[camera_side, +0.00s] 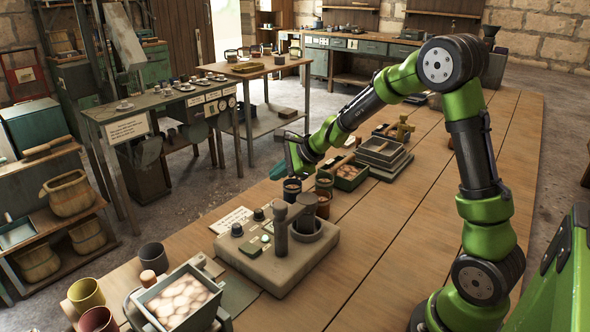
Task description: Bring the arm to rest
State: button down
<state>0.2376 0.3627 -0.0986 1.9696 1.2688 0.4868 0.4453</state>
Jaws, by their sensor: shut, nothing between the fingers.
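My gripper (296,164) is at the end of my green and black arm, which arches over the wooden table (425,190) from the right. It points down above the dark cups near the table's left edge and looks shut and empty. A dark cup (292,191) stands just below it; I cannot tell how large the gap is. The fingers are small and partly dark against the background. A grey block-like device (270,262) with posts and knobs stands in front of the gripper.
A second cup (324,181) stands right of the first. Stacked grey trays (384,153) and a green box (350,175) lie behind. A bin of rounded pale items (180,300) and several cups (86,293) are at the front left. The table's middle right is clear.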

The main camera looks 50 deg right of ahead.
jog(key=s+a+r+n+y, duration=0.2)
jog(key=s+a+r+n, duration=0.7)
jog(key=s+a+r, duration=0.1)
jog(key=s+a+r+n+g+h, duration=0.1)
jog(key=s+a+n+h, duration=0.1)
jog(key=s+n, duration=0.9)
jog(key=s, duration=0.5)
jog(key=shift+s+g, duration=0.25)
jog(key=shift+g, duration=0.15)
dwell(0.6)
